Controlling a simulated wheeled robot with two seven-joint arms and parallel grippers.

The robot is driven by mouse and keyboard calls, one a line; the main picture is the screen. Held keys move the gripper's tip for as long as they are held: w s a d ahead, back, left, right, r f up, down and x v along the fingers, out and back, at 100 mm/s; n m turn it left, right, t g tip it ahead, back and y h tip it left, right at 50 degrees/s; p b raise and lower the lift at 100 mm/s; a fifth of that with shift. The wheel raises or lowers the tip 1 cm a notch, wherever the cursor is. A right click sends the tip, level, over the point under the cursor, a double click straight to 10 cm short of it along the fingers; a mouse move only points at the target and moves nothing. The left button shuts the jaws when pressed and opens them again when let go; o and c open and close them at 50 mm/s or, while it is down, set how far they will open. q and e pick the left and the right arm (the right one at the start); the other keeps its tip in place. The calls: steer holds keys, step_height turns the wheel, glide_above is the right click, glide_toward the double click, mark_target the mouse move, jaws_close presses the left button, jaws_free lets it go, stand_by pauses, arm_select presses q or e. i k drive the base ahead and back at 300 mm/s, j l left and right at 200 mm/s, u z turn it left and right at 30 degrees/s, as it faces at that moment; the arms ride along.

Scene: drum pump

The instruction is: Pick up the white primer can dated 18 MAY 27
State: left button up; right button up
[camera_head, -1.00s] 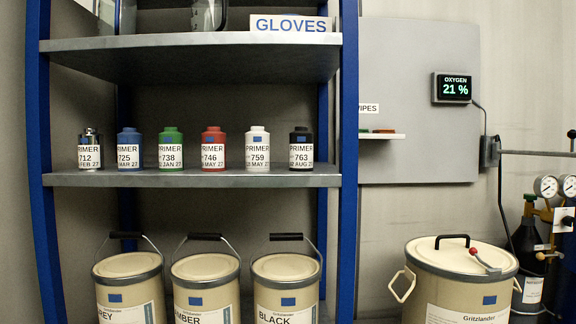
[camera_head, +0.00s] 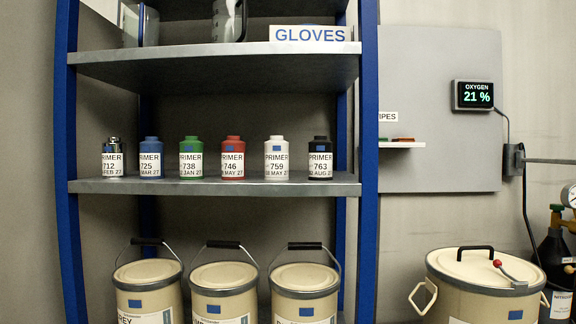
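The white primer can (camera_head: 276,159) stands upright on the middle shelf (camera_head: 215,186) of the blue-framed rack. Its label reads PRIMER, 759, and a date ending in MAY 27; the day is only partly legible. The red primer can (camera_head: 232,158), labelled 746 and also MAY 27, stands to its left. The black primer can (camera_head: 320,158), labelled 763, stands to its right. The cans stand apart with small gaps. Neither of my grippers is in view.
Silver (camera_head: 112,158), blue (camera_head: 151,158) and green (camera_head: 191,157) primer cans share the shelf. The upper shelf (camera_head: 215,60) hangs above them, and the blue post (camera_head: 368,170) bounds the right side. Large pails (camera_head: 305,278) stand below. A drum (camera_head: 485,290) stands at right.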

mark_target(276, 149)
steer(key=i+l+u, duration=0.15)
steer(key=l, duration=0.2)
steer(key=i+l+u, duration=0.1)
steer(key=l, duration=0.3)
steer(key=i+l+u, duration=0.15)
steer(key=l, duration=0.25)
steer(key=i+l+u, duration=0.15)
steer(key=l, duration=0.25)
steer(key=i+l+u, duration=0.1)
steer(key=l, duration=0.35)
